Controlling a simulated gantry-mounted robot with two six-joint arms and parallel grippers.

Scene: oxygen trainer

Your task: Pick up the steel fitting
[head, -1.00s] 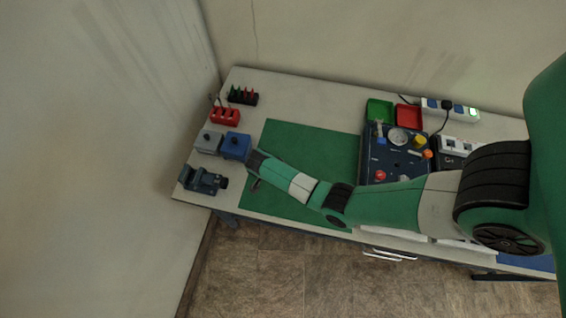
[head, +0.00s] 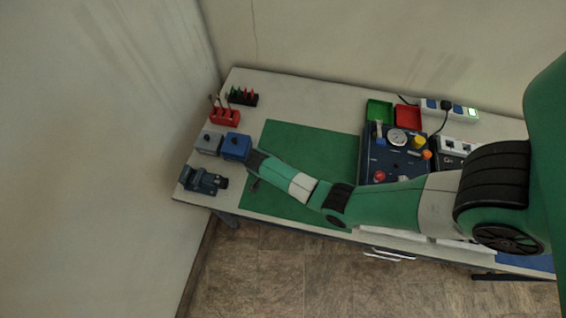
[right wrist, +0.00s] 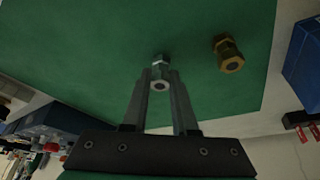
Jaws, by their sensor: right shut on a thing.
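The steel fitting (right wrist: 160,72) is a small silvery hex piece with a round opening, seen in the right wrist view over the green mat (right wrist: 90,45). My right gripper (right wrist: 161,84) is shut on it, with one finger on each side. A brass fitting (right wrist: 229,54) stands on the mat just to the right, apart from the fingers. In the head view my right arm reaches across the mat (head: 310,145) to its left part, and its wrist hides the fittings. My left gripper is not in view.
Red (head: 225,117) and black (head: 242,97) tool racks stand behind. The gauge panel (head: 395,155) is right of the mat. The mat's back middle is clear.

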